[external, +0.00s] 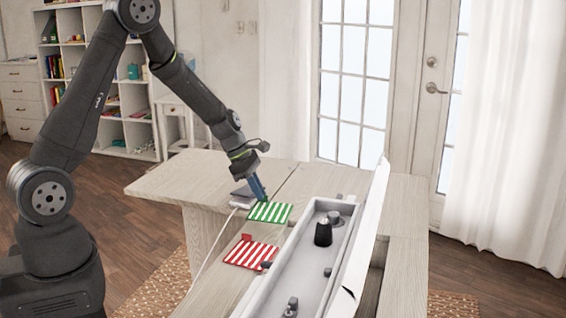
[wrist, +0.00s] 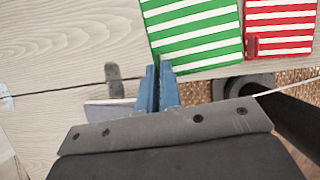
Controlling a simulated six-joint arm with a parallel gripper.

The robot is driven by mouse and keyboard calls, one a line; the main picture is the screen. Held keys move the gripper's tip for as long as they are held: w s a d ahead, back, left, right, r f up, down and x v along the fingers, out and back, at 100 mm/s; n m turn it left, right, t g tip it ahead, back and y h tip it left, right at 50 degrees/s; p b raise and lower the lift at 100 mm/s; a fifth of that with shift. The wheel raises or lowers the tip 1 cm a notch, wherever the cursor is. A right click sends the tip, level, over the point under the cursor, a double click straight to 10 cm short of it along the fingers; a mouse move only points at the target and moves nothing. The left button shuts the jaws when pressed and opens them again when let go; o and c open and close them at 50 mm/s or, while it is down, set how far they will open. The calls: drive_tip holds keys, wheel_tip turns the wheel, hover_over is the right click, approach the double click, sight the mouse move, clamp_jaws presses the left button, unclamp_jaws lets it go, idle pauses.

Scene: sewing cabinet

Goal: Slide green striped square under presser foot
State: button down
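The green striped square (external: 270,212) lies flat on the wooden cabinet top, just left of the sewing machine (external: 287,262). It also shows at the top of the wrist view (wrist: 192,32). My gripper (external: 264,200) points down at the square's far left corner. In the wrist view my gripper's blue fingers (wrist: 159,68) are close together, with a bit of green at the corner between their tips. The presser foot is hidden behind the machine's body in the external view and does not show in the wrist view.
A red striped square (external: 251,253) with a small tab lies nearer the camera, beside the green one. A grey flat object (external: 243,197) sits behind my gripper, and a thin pale cord (external: 212,250) runs along the cabinet. The left cabinet top (external: 165,182) is clear.

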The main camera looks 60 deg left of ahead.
drive_tip(key=shift+m, duration=0.5)
drive_tip(key=d, duration=0.4)
drive_tip(key=s+d, duration=0.1)
drive_tip(key=d, duration=0.4)
drive_tip(key=s+d, duration=0.1)
drive_tip(key=d, duration=0.3)
drive_tip(key=shift+s+d+f, duration=0.1)
drive_tip(key=shift+d+f, duration=0.1)
drive_tip(key=shift+f, duration=0.1)
drive_tip(key=shift+w+d+f, duration=0.5)
drive_tip(key=shift+f, duration=0.25)
drive_tip(key=shift+w+d+f, duration=0.45)
drive_tip(key=shift+d+f, duration=0.05)
drive_tip(key=shift+f, duration=0.2)
drive_tip(key=shift+w+d+f, duration=0.2)
drive_tip(key=shift+f, duration=0.05)
drive_tip(key=shift+f, duration=0.35)
drive_tip(key=shift+w+d, duration=0.2)
drive_tip(key=shift+w+d, duration=0.6)
drive_tip(key=shift+w+d, duration=0.1)
drive_tip(key=shift+w+d, duration=0.45)
drive_tip(key=shift+w, duration=0.05)
